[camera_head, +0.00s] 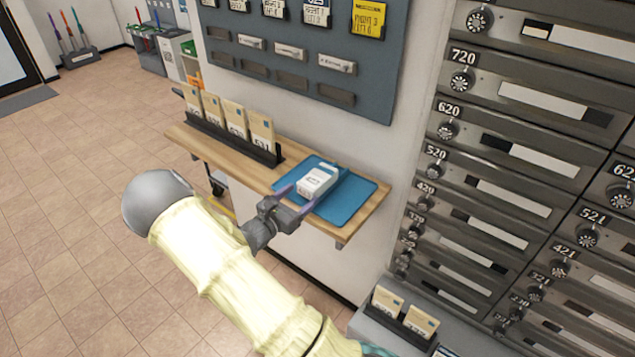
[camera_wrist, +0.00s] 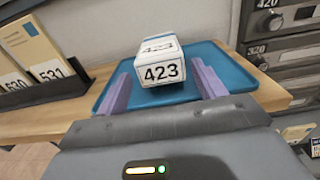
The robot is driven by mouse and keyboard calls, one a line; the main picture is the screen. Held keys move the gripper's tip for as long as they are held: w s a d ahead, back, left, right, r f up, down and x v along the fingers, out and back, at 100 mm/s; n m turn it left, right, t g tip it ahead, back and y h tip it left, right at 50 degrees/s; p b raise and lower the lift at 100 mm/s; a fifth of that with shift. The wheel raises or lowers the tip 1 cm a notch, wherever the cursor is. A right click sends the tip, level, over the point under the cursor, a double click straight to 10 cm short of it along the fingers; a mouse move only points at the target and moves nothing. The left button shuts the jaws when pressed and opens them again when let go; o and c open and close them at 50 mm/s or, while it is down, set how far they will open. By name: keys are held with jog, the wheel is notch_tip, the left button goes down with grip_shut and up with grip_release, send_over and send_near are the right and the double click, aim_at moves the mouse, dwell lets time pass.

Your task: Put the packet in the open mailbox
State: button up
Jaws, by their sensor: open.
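A white box-shaped packet (camera_head: 318,181) lies on a blue tray (camera_head: 350,198) on the wooden shelf. In the wrist view the packet (camera_wrist: 160,64) shows the number 423 on its near face. My gripper (camera_head: 296,200) is open, with its purple fingers to either side of the packet's near end. In the wrist view the fingertips of my gripper (camera_wrist: 160,75) stand apart from the packet, with gaps on both sides. Numbered mailboxes (camera_head: 500,170) fill the right side. I cannot make out an open mailbox in these views.
The wooden shelf (camera_head: 358,222) also holds a dark rack of numbered envelopes (camera_head: 236,120) left of the tray. A grey notice board (camera_head: 385,75) hangs above. A second envelope rack (camera_head: 403,318) stands low at the bottom right. The tiled floor at left is clear.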

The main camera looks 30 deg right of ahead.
aim_at(304, 192)
jog(key=shift+x, duration=1.55)
jog(key=c, duration=0.8)
jog(key=shift+r, duration=0.1)
jog(key=shift+r+p, duration=1.6)
jog(key=shift+r, duration=0.35)
jog(key=shift+a, duration=0.1)
jog(key=p+v, duration=0.1)
jog(key=v, duration=0.7)
